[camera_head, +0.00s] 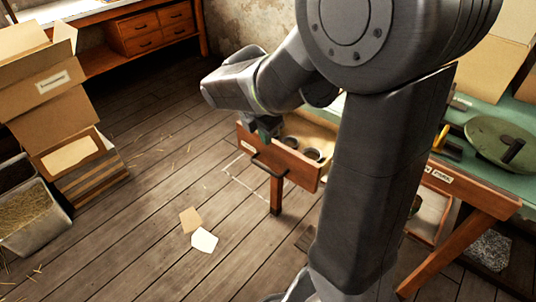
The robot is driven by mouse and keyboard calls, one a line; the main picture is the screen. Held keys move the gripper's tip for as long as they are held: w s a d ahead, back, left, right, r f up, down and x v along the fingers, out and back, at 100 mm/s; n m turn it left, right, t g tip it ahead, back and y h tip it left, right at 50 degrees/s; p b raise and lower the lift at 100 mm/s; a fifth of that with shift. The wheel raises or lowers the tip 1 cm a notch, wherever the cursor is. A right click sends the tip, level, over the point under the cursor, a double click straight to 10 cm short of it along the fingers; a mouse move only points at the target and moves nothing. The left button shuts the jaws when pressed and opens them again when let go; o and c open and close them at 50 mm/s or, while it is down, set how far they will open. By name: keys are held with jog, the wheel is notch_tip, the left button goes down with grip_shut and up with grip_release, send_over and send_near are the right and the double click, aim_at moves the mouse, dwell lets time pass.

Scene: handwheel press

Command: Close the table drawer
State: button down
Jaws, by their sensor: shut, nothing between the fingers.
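The wooden table drawer (304,173) stands pulled out of the green-topped table (484,191), its front panel facing the lower left. A dark bar handle (262,166) is on that panel. Dark round items (313,154) lie inside. My gripper (265,137) points down at the drawer's front, near the panel's upper edge above the handle. It is shut and holds nothing. I cannot tell whether it touches the panel. My arm hides much of the table's edge and the back of the drawer.
Stacked cardboard boxes (62,125) and a straw-filled bin (30,222) stand at left. A workbench with small drawers (146,33) is at the back. Two paper pieces (204,240) lie on the floor. The plank floor in front of the drawer is mostly clear.

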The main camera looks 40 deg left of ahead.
aim_at(268, 157)
jog(key=shift+n, duration=0.8)
jog(key=x, duration=0.3)
jog(key=b+x, duration=0.1)
jog(key=x, duration=0.2)
jog(key=b+x, duration=0.1)
jog(key=x, duration=0.2)
jog(key=shift+s+a+f, duration=0.15)
jog(key=shift+s+f, duration=0.05)
jog(key=shift+f, duration=0.3)
jog(key=w+p, duration=0.2)
jog(key=w, duration=0.2)
jog(key=w+p, duration=0.2)
jog(key=w, duration=0.3)
jog(key=w+d+p, duration=0.1)
jog(key=w+p, duration=0.1)
jog(key=w, duration=0.2)
jog(key=shift+w+r, duration=0.15)
jog(key=shift+w, duration=0.45)
